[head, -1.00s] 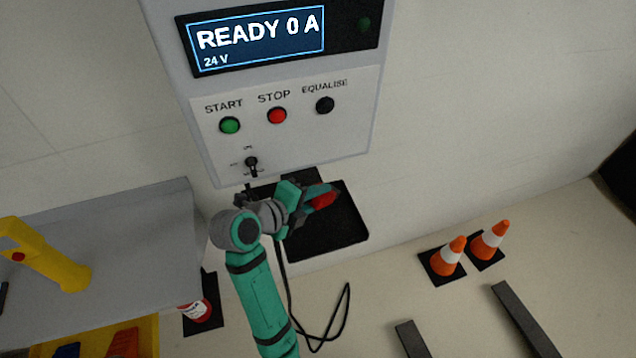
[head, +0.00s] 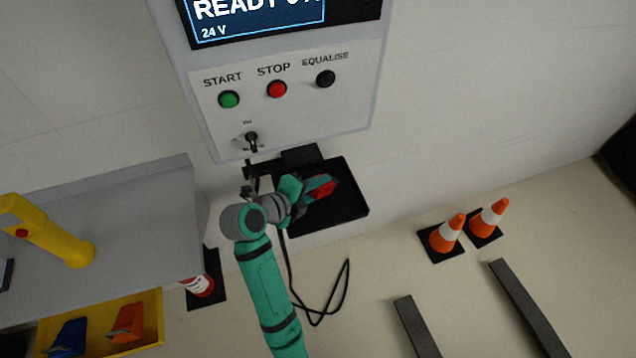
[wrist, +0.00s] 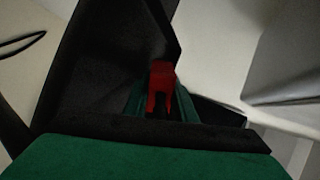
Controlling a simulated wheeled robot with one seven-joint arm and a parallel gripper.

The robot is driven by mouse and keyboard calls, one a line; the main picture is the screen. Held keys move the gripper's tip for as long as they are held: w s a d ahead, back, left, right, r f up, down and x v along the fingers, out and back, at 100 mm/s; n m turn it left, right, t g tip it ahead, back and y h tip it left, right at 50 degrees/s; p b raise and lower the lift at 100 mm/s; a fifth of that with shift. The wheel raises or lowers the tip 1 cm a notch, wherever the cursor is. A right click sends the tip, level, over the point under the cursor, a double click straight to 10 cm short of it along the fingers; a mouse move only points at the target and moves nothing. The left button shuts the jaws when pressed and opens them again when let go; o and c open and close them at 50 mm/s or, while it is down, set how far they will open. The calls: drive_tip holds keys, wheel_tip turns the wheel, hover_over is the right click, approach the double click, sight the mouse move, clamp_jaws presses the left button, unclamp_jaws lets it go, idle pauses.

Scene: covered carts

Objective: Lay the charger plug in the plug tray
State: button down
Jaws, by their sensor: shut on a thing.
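The charger plug (head: 322,188) is red, and my gripper (head: 306,190) is shut on it. In the wrist view the red plug (wrist: 161,88) shows between the green fingers (wrist: 160,103). The plug tray (head: 345,205) is a black, rimmed tray below the charger cabinet. In the head view the plug overlaps the tray's middle, and I cannot tell its height above the floor of the tray. In the wrist view the dark tray (wrist: 100,75) lies behind the plug. My arm hides the tray's left part.
The charger cabinet (head: 350,110) with its buttons stands above the tray. A black cable (head: 318,322) hangs below. A grey bench (head: 130,235) with a yellow tool (head: 55,240) is at left. Orange cones (head: 447,235) and dark floor bars (head: 525,305) are at right.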

drive_tip(key=shift+f, duration=0.4)
idle(0.5)
drive_tip(key=c, duration=1.4)
unclamp_jaws()
drive_tip(key=shift+s+a+f, duration=0.1)
drive_tip(key=shift+f, duration=0.15)
drive_tip(key=shift+a, duration=0.1)
drive_tip(key=v, duration=1.1)
drive_tip(key=shift+d+r, duration=0.25)
